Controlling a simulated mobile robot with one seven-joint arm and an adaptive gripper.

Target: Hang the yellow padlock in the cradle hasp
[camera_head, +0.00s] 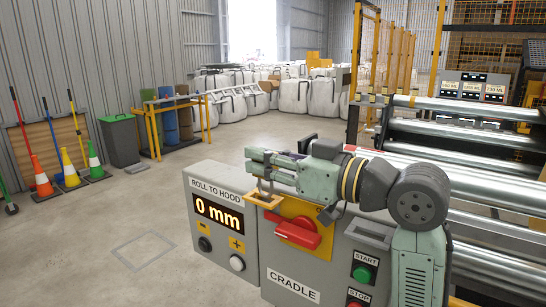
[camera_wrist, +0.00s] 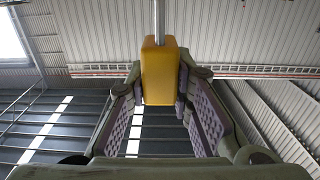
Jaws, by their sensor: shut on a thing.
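My gripper (camera_head: 258,163) is level above the control box, its fingers pointing left in the head view. In the wrist view, my gripper (camera_wrist: 160,100) is shut on the yellow padlock (camera_wrist: 163,72), held between its purple ribbed pads. A grey metal shackle bar (camera_wrist: 159,20) runs from the padlock to the top edge of that view. In the head view, the fingers mostly hide the padlock. The cradle hasp appears to be the small yellow bracket (camera_head: 264,200) just below the fingertips. I cannot tell whether the shackle touches it.
The box (camera_head: 225,225) carries a red rotary handle (camera_head: 298,232) on a yellow plate, a "0 mm" display, and START (camera_head: 363,273) and STOP buttons. Steel rollers (camera_head: 480,108) lie to the right. Open concrete floor lies to the left.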

